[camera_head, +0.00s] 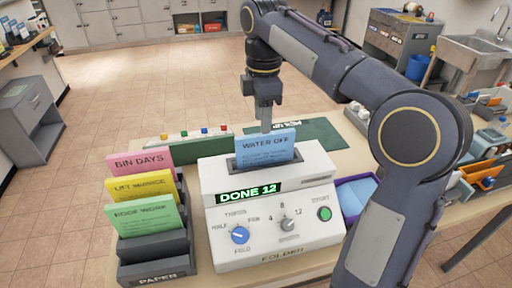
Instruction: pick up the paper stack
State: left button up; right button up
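A blue paper stack (266,149) marked "WATER OFF" stands upright in the slot on top of a white folder machine (310,185). The machine's display reads "DONE 12". My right gripper (266,124) points down at the stack's top edge, with its lower end against or just behind that edge. No finger shows in front of the paper. I see the gripper narrow side on, so its opening and any contact are unclear. My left gripper is out of view.
A dark paper rack (155,270) holding pink, yellow and green stacks stands left of the machine. A purple tray (345,205) with blue contents is at its right, partly behind my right arm.

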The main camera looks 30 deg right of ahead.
aim_at(266, 140)
jog(key=f, duration=0.5)
jog(key=d+f+b, duration=0.1)
jog(key=f, duration=0.1)
jog(key=shift+f, duration=0.3)
grip_shut()
jog(key=shift+r, duration=0.1)
